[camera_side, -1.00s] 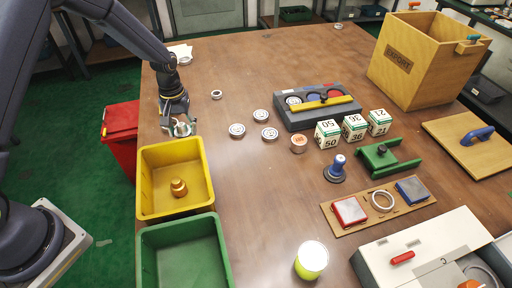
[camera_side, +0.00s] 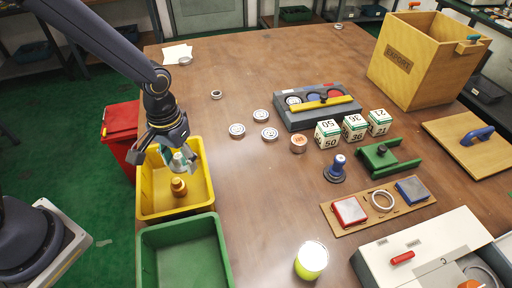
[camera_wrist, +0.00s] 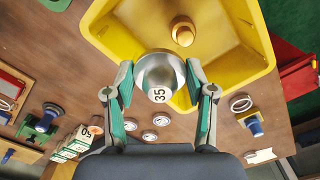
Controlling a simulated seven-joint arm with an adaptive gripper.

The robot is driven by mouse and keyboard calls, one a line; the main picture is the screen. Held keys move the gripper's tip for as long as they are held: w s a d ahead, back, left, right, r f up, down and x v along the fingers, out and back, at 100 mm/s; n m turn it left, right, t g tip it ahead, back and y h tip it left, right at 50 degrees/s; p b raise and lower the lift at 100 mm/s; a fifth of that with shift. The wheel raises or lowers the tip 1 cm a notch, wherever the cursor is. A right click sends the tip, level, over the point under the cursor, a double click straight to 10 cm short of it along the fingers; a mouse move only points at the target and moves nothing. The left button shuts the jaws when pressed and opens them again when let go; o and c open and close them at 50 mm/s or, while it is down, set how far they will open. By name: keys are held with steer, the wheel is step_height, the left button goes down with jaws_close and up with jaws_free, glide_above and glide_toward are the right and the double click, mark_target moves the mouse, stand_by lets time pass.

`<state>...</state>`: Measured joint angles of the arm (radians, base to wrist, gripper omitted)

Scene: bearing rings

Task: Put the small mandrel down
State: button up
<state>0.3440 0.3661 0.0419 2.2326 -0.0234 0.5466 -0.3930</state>
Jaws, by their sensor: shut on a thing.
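My gripper (camera_side: 178,160) is over the far half of the yellow bin (camera_side: 205,207) in the side view. In the wrist view its teal fingers (camera_wrist: 160,82) are shut on a round silver piece with a white face marked 35, which I take as the small mandrel (camera_wrist: 155,70). In the side view the fingers mostly hide it. A brass knobbed piece (camera_side: 179,187) stands in the bin, just in front of the gripper, and shows in the wrist view (camera_wrist: 183,32) beyond the mandrel. The held piece appears apart from it.
A green bin (camera_side: 222,243) stands in front of the yellow one, a red bin (camera_side: 118,135) behind it to the left. Several metal rings (camera_side: 237,130) lie on the table (camera_side: 250,200). Numbered blocks (camera_side: 328,134) and a grey ring holder (camera_side: 318,112) are to the right.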

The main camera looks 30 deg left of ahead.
steer(key=s+d+m, duration=0.6)
steer(key=s+d, duration=0.2)
steer(key=d, duration=0.4)
glide_above(264, 221)
steer(key=f, duration=0.8)
steer(key=shift+s+a+f, duration=0.15)
steer(key=shift+s+f, duration=0.1)
steer(key=shift+f, duration=0.15)
steer(key=shift+w+f, duration=0.15)
steer(key=shift+f, duration=0.15)
steer(key=shift+w+d+f, duration=0.1)
steer(key=shift+f, duration=0.75)
steer(key=shift+w+d+f, duration=0.1)
steer(key=shift+f, duration=0.7)
steer(key=shift+f, duration=0.2)
steer(key=o, duration=1.5)
steer(key=shift+c, duration=0.2)
